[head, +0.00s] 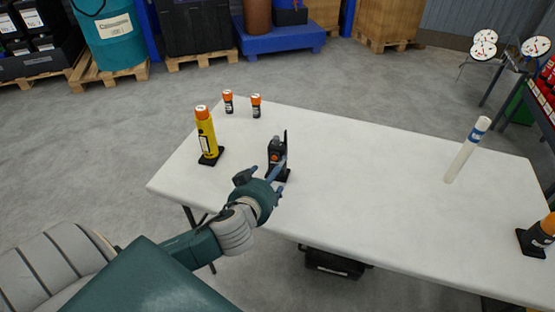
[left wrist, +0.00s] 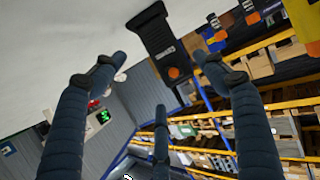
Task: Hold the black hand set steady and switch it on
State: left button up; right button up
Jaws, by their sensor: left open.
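The black hand set (head: 277,147) stands upright in a dark base near the white table's front edge. It has a thin antenna and a knob on top. In the left wrist view the hand set (left wrist: 158,35) appears upside down, with an orange knob at its end. My left gripper (head: 279,176) is open, close to the hand set and on the near side of it. In the left wrist view its blue fingers (left wrist: 160,62) are spread, with the hand set between and beyond the tips. Contact cannot be told. My right gripper is out of view.
A yellow canister (head: 207,134) with an orange cap stands left of the hand set, with two small orange-topped cylinders (head: 256,106) behind. A white tube (head: 467,150) and an orange-and-black item (head: 538,236) are at the right. The table's middle (head: 370,165) is clear.

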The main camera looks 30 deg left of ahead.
aim_at(277, 161)
pick_arm(q)
jog(key=x, duration=0.6)
jog(key=shift+w+a+r, duration=0.1)
jog(key=shift+w, duration=0.2)
jog(key=x, duration=0.3)
jog(key=shift+w+p, duration=0.3)
jog(key=shift+w+a+f, duration=0.1)
jog(key=shift+w+f, duration=0.1)
jog(key=shift+f, duration=0.05)
jog(key=shift+w+f, duration=0.1)
jog(key=shift+w, duration=0.05)
jog(key=c, duration=1.2)
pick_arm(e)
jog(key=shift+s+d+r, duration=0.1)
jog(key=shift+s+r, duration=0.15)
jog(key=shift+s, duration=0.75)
pick_arm(q)
jog(key=shift+c, duration=0.8)
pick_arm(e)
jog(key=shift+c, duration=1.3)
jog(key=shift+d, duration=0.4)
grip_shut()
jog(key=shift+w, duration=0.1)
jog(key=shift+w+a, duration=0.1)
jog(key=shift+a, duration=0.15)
